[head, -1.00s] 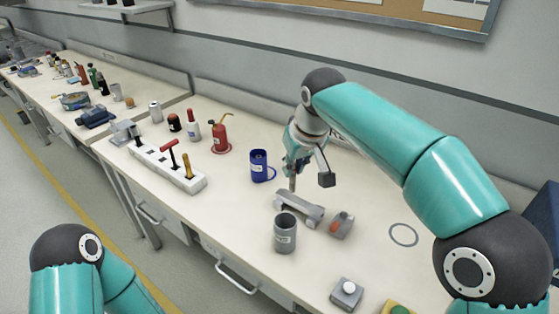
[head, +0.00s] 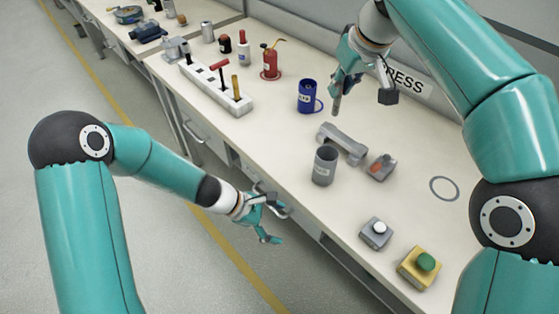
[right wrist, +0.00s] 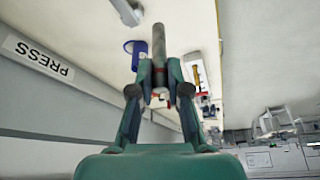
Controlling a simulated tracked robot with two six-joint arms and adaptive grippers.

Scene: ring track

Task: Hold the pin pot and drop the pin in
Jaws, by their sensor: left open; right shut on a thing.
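The grey pot (head: 324,168) with a small label stands upright on the bench near its front edge; I take it as the pin pot. My right gripper (head: 339,82) is shut on a grey pin (head: 337,104), which hangs down above the bench, behind the pot and apart from it. The pin also shows between the fingers in the right wrist view (right wrist: 159,42). My left gripper (head: 274,226) is open and empty, in front of the bench edge, left of and lower in the picture than the pot. The pot's inside bottom is hidden.
A grey cradle (head: 342,143) lies just behind the pot, with a grey-and-orange block (head: 381,167) to its right. A blue pot (head: 307,97) stands near the pin. A white-button box (head: 375,233) and a yellow green-button box (head: 419,267) sit at the front right.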

